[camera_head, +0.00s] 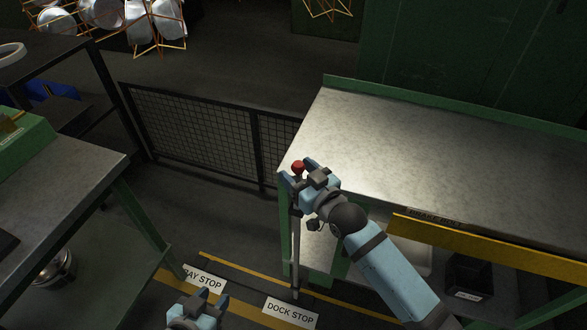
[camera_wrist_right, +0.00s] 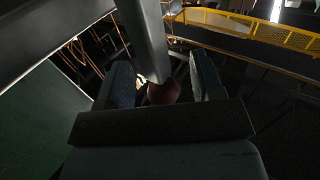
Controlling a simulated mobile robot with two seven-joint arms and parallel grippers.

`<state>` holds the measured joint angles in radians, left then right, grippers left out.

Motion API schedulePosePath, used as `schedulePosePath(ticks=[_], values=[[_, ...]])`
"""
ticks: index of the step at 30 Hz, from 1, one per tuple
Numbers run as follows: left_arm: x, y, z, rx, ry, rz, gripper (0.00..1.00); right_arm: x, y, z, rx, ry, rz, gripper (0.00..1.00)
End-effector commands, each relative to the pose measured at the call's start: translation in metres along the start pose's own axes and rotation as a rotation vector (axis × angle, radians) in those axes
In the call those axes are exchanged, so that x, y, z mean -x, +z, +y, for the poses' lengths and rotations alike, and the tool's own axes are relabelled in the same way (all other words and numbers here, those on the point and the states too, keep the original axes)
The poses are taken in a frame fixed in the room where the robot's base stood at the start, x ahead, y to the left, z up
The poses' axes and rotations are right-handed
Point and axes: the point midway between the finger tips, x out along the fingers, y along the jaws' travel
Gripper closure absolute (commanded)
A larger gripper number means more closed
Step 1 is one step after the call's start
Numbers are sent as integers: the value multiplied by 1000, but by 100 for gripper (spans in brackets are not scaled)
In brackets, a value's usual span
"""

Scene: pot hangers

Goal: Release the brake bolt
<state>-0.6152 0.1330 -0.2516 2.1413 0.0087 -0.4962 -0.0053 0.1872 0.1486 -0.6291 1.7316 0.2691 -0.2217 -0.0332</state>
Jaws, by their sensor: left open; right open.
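A red knob (camera_head: 298,166) tops a grey upright rod (camera_head: 296,250) at the left front corner of the right-hand bench. My right gripper (camera_head: 296,170) is open, with its fingers on either side of the knob. In the right wrist view the dark red knob (camera_wrist_right: 163,92) sits between the open fingers; contact cannot be told. A dim label (camera_head: 437,217), which seems to read "BRAKE BOLT", is on the bench's front edge. My left gripper (camera_head: 193,301) is open and empty, low at the bottom of the head view.
The metal-topped bench (camera_head: 430,150) is bare on top, with a yellow rail (camera_head: 480,245) in front. Floor signs read "DOCK STOP" (camera_head: 291,312) and, partly hidden, "BAY STOP" (camera_head: 206,281). A mesh fence (camera_head: 200,130) stands behind. Another bench (camera_head: 70,185) is at left.

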Motion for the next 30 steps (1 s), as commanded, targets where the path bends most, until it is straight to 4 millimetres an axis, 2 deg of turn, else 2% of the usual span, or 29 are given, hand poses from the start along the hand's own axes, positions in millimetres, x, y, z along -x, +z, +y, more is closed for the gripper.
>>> schedulePosePath(ticks=[1, 6, 14, 15, 23, 26, 30], values=[[0, 0, 0, 1, 1, 2, 57, -7, 0, 0, 0, 0, 1, 39], [0, -2, 0, 2, 2, 6, 57, -17, 0, 0, 1, 0, 0, 39], [0, -4, 1, 2, 3, 9, 57, -19, 0, 0, 0, 0, 0, 39], [0, -4, 0, 2, 3, 9, 57, -19, 0, 0, 0, 0, 0, 41], [0, -3, 1, 2, 3, 9, 57, -18, 0, 0, 0, 0, 0, 100], [0, -3, 1, 1, 3, 7, 57, -18, -1, 0, 0, 0, 0, 100], [5, -9, 1, 4, 3, 2, 57, -18, -12, 0, 0, 0, 0, 100]])
